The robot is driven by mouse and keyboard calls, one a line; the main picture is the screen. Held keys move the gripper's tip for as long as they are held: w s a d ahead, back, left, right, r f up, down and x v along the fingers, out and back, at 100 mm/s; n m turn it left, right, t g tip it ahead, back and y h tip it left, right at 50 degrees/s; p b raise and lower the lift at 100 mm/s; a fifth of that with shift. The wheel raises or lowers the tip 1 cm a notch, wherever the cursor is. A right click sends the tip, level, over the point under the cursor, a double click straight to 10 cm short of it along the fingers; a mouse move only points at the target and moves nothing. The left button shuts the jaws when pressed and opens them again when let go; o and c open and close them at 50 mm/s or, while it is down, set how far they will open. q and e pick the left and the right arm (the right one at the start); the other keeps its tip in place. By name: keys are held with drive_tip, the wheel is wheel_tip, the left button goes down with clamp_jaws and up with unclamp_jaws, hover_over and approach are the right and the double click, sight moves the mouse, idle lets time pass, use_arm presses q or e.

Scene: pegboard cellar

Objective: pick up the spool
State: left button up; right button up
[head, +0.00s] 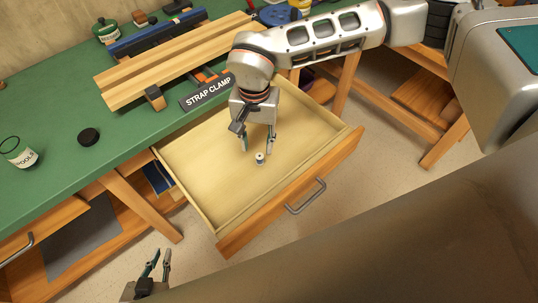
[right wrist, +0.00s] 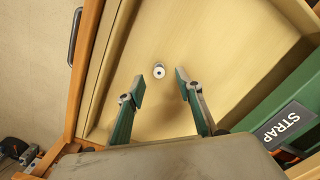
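The spool (head: 260,158) is small and pale with a dark band, and stands in the open wooden drawer (head: 200,165). In the right wrist view the spool (right wrist: 158,71) appears as a white disc with a dark centre, beyond and between my fingertips. My right gripper (head: 258,150) points down into the drawer, open and empty, just above or beside the spool; the exact gap is hard to tell. Its two fingers stand apart in the right wrist view (right wrist: 159,88). My left gripper (head: 160,262) is low at the bottom left, away from the drawer, its fingers slightly apart.
The green bench (head: 60,185) holds a jar labelled "SPOOLS" (head: 18,153), a black disc (head: 88,137), wooden planks (head: 175,62) and a "STRAP CLAMP" label (head: 208,93). The drawer's front panel with its handle (head: 305,196) and side walls surround the spool. The drawer floor is otherwise clear.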

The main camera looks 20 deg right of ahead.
sight(260, 155)
drive_tip(key=shift+w+d+f, duration=0.15)
drive_tip(key=shift+w+d, duration=0.05)
drive_tip(key=shift+d, duration=0.15)
wheel_tip(260, 155, down, 2)
drive_tip(key=shift+f, duration=0.25)
drive_tip(key=f, duration=0.5)
drive_tip(key=shift+w+b, duration=0.2)
drive_tip(key=shift+b, duration=0.1)
drive_tip(key=c, duration=0.8)
